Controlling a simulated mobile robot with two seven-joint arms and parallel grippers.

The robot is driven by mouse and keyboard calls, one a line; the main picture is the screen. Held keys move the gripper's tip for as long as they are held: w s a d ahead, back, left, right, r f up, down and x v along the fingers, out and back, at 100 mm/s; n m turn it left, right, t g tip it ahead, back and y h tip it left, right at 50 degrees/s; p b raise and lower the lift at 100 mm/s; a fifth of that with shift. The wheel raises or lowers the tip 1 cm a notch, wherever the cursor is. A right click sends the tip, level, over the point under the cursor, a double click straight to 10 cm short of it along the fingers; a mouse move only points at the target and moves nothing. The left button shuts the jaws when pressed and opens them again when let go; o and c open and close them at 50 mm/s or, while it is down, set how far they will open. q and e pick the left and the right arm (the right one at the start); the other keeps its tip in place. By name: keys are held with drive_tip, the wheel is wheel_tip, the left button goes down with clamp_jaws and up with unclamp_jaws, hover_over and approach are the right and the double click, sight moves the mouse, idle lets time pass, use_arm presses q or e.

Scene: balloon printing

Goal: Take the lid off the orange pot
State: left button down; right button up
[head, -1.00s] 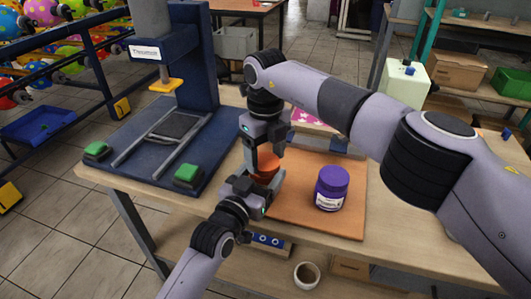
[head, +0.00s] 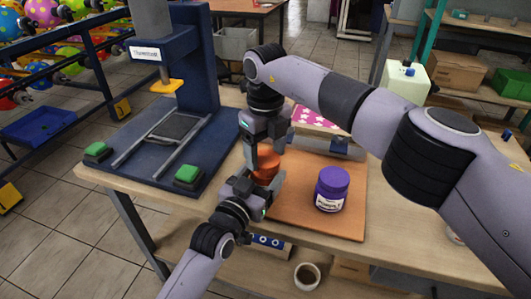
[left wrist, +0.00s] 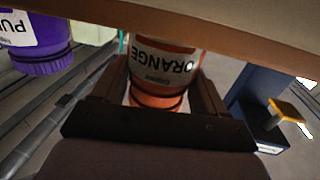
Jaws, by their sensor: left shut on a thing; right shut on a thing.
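The orange pot (head: 265,177) stands at the left part of the orange board, partly hidden by my grippers. In the left wrist view the pot (left wrist: 163,65) appears upside down with its "ORANGE" label. My left gripper (head: 259,183) is shut on the pot's body from the front; its fingers (left wrist: 160,88) lie on both sides of it. My right gripper (head: 265,155) points down from above and is shut on the orange lid (head: 265,160). The lid (left wrist: 158,101) also shows in the left wrist view. I cannot tell whether it is clear of the pot.
A purple pot (head: 331,189) with its lid on stands right of the orange pot on the orange board (head: 300,219). A blue press (head: 140,150) with green buttons stands at the left. A pink patterned item (head: 315,117) lies behind my right arm.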

sight(266, 158)
drive_tip(key=shift+r, duration=0.55)
drive_tip(key=shift+r, duration=2.05)
use_arm(q)
unclamp_jaws()
